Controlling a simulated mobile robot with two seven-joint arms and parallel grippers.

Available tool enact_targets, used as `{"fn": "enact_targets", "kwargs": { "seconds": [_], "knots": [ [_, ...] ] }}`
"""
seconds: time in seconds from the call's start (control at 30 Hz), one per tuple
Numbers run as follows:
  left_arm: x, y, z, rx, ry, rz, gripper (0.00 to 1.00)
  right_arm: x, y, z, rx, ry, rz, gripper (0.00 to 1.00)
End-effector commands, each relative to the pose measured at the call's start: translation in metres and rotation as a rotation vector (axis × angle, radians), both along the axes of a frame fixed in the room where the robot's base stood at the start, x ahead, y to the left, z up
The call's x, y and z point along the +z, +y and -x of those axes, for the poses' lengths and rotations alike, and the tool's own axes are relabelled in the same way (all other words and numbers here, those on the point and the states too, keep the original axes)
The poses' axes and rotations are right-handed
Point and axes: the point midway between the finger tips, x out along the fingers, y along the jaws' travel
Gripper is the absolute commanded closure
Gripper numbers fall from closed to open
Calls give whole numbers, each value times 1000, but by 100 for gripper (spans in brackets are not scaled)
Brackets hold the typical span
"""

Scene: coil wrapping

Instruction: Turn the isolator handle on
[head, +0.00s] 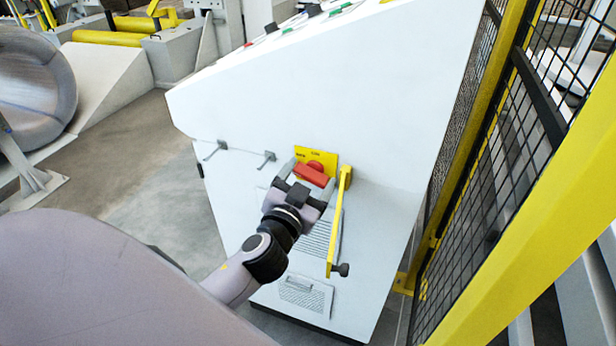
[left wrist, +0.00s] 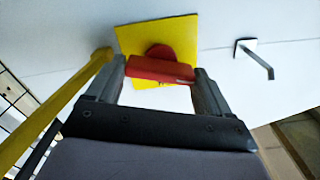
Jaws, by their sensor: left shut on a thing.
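The red isolator handle (head: 312,175) sits on a yellow plate (head: 330,157) on the side of the white cabinet. In the left wrist view the red handle (left wrist: 160,69) lies across between the two fingers, in front of the yellow plate (left wrist: 180,38). My left gripper (head: 308,178) is shut on the handle, with one finger at each end of it. It also shows in the left wrist view (left wrist: 160,75). The handle's round red hub shows behind the bar. My right gripper is not in view.
A yellow bar (head: 337,225) with a dark knob hangs just right of the gripper. Two grey hooks, one of them at the left (head: 213,150), stick out of the cabinet (head: 330,80). A yellow-framed mesh fence (head: 500,150) stands close on the right. Open floor (head: 150,160) lies left of the cabinet.

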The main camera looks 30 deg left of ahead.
Motion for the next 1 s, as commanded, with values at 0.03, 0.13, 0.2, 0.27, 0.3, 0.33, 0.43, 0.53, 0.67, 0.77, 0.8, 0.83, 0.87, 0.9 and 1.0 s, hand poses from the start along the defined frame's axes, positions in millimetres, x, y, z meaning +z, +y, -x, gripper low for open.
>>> {"fn": "enact_targets", "kwargs": {
  "seconds": [0.03, 0.13, 0.2, 0.27, 0.3, 0.33, 0.43, 0.53, 0.67, 0.77, 0.8, 0.83, 0.87, 0.9, 1.0],
  "knots": [
    [0, 0, 0, 0, 11, -44, 49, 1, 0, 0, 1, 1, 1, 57],
    [0, 0, 0, 2, 34, -135, 49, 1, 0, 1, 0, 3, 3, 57],
    [0, -1, 0, 1, 50, -200, 49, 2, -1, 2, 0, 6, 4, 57],
    [0, -1, 0, 1, 64, -256, 49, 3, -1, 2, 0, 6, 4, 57],
    [0, -1, 0, 1, 72, -292, 50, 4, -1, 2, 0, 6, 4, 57],
    [0, -1, 0, 1, 79, -320, 50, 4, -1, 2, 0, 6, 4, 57],
    [0, -2, 0, 1, 102, -414, 50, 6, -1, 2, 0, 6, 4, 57],
    [-1, -2, 0, 0, 123, -506, 50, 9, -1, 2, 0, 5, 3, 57],
    [-1, -2, 0, 0, 152, -628, 50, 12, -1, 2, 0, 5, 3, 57],
    [-2, -3, -1, 0, 175, -720, 50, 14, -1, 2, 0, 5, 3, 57],
    [-2, -3, -1, 0, 184, -757, 50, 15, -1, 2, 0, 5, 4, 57],
    [-2, -3, 0, 0, 190, -783, 50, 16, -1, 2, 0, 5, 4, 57],
    [-2, -3, 0, 0, 196, -811, 50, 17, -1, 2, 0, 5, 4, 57],
    [-2, -3, -1, 0, 205, -846, 50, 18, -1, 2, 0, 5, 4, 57],
    [-3, -3, -1, 0, 226, -929, 50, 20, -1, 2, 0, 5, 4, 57]
  ]
}}
